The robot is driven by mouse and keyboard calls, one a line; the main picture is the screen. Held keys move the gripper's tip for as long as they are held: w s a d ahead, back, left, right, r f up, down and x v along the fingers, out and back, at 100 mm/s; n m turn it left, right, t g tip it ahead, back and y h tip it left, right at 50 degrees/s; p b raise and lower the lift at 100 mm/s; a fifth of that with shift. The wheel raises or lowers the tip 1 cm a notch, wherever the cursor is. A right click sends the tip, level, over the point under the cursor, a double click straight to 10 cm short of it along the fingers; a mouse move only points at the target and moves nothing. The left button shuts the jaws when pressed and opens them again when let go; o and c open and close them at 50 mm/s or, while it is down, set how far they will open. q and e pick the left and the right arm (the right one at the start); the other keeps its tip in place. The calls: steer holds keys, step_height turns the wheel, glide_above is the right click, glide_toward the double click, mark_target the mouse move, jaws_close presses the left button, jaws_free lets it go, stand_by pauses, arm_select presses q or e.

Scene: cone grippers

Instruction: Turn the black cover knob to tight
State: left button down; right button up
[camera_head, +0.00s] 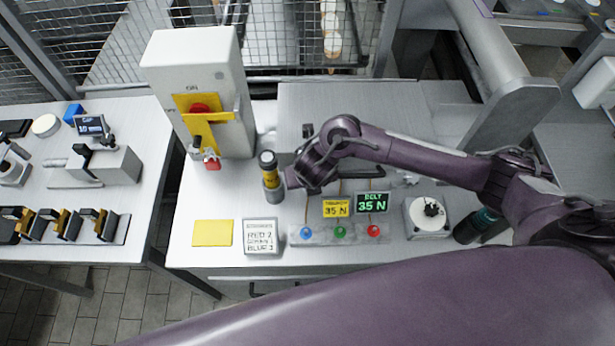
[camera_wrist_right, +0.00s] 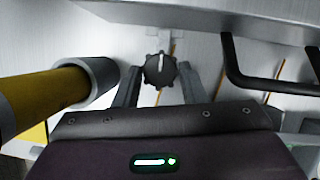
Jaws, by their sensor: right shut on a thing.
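The black cover knob (camera_wrist_right: 159,69) is in the right wrist view, round with a ridged rim and a white mark pointing up in the picture. My right gripper (camera_wrist_right: 161,76) is shut on it, one finger at each side. In the head view my right gripper (camera_head: 293,181) is low beside the yellow-and-grey cylinder, and it hides the knob there. My left gripper is not in view.
The yellow-and-grey cylinder (camera_head: 270,178) stands close to the gripper's left and shows large in the wrist view (camera_wrist_right: 55,90). A black bar handle (camera_wrist_right: 262,80) is on its right. A sign (camera_head: 262,237), display boxes (camera_head: 371,202) and coloured buttons are in front.

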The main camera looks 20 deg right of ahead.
steer(key=o, duration=0.7)
steer(key=p+v, duration=0.3)
steer(key=v, duration=0.4)
steer(key=shift+s+r, duration=0.2)
steer(key=shift+r, duration=0.15)
steer(key=shift+s, duration=0.1)
